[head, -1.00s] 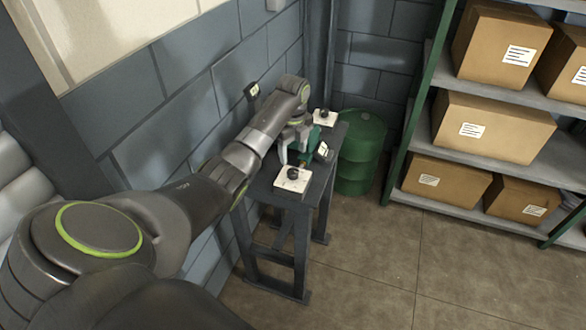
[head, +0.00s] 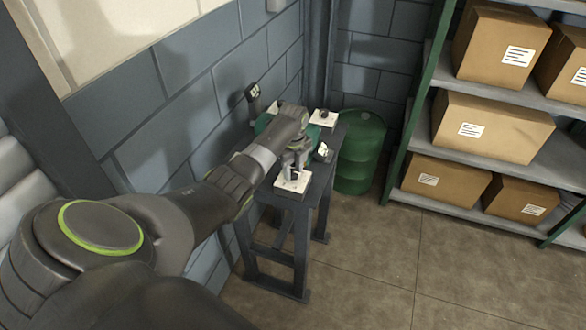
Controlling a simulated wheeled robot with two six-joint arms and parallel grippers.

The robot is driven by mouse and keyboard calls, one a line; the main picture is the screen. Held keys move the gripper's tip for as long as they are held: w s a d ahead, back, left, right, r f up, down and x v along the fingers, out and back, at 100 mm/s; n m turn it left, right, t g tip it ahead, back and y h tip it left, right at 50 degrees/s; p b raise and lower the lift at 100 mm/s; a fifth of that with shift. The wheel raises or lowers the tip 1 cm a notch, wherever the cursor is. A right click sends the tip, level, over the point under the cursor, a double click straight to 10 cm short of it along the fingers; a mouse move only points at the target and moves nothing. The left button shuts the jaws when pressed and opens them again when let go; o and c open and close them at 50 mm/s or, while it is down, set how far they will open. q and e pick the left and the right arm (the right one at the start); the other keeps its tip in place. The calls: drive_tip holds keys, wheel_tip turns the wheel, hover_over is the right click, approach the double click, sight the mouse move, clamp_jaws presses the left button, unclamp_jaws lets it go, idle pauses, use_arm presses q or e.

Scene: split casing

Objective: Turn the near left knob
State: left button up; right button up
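A white square block (head: 291,185) sits at the near end of the dark stand. A dark knob stood on it in the earlier view; it is now mostly hidden by my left gripper (head: 291,173). The fingers point down at this block, around or just above the knob; I cannot tell whether they touch it or how wide they are apart. A second white block (head: 323,118) with a dark knob (head: 324,114) sits at the far end. The green casing (head: 264,123) shows partly behind my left wrist. My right gripper is not in view.
The dark stand (head: 301,225) is against the grey block wall. Black pieces with white labels rise at its left (head: 252,92) and right (head: 322,153). A green drum (head: 361,150) stands behind it. Shelves with cardboard boxes (head: 491,125) are at right. The floor in front is clear.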

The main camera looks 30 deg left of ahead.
use_arm(q)
drive_tip(key=c, duration=0.4)
drive_tip(key=shift+c, duration=0.2)
drive_tip(key=n+p, duration=0.2)
drive_tip(key=n, duration=0.2)
drive_tip(key=shift+r+p, duration=0.2)
drive_tip(key=shift+p, duration=0.1)
drive_tip(key=n+p, duration=0.2)
drive_tip(key=n, duration=0.4)
drive_tip(key=shift+n, duration=0.3)
drive_tip(key=n+p, duration=0.2)
drive_tip(key=n, duration=0.7)
drive_tip(key=shift+n+p, duration=0.3)
drive_tip(key=shift+p, duration=0.1)
drive_tip(key=shift+n, duration=1.7)
drive_tip(key=shift+f+p, duration=0.1)
drive_tip(key=shift+p, duration=0.2)
